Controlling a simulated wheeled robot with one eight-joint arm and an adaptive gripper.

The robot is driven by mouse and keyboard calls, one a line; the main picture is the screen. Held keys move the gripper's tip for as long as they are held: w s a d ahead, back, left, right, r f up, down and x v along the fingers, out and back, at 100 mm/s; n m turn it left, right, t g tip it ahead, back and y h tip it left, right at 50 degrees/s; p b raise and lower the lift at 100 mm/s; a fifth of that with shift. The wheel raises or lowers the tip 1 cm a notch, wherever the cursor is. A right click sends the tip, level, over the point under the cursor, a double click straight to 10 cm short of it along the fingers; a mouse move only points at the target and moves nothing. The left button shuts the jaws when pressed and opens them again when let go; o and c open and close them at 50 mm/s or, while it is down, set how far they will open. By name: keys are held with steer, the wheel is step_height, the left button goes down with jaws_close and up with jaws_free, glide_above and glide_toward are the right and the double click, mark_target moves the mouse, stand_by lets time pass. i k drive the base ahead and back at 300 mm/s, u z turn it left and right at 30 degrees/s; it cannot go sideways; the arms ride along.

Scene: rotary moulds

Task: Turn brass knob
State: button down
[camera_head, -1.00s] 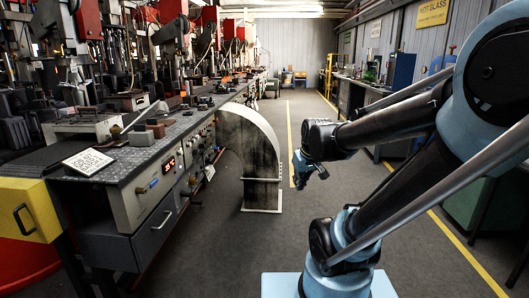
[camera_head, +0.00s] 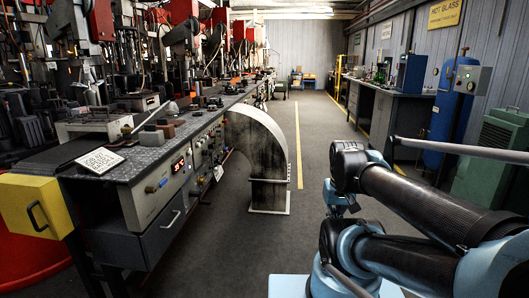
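I cannot pick out the brass knob with certainty. A control panel (camera_head: 143,205) on the front of the left bench carries a small blue-and-yellowish fitting (camera_head: 156,186) below a red lit display (camera_head: 178,165). Several small knobs and dials sit on the panel farther along (camera_head: 207,147), too small to tell apart. My gripper (camera_head: 345,207) hangs below the dark end of my arm, right of centre, over the aisle. It is well apart from the bench and touches nothing. Its fingers are small and partly hidden, so their opening does not show.
A grey curved duct (camera_head: 268,170) stands on the floor by the bench. A yellow drawer front (camera_head: 30,205) and a grey drawer (camera_head: 165,223) are at the near left. The aisle floor (camera_head: 235,255) is clear. A blue tank (camera_head: 452,115) and green cabinet (camera_head: 492,160) stand right.

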mark_target(124, 130)
steer(key=u, duration=1.6)
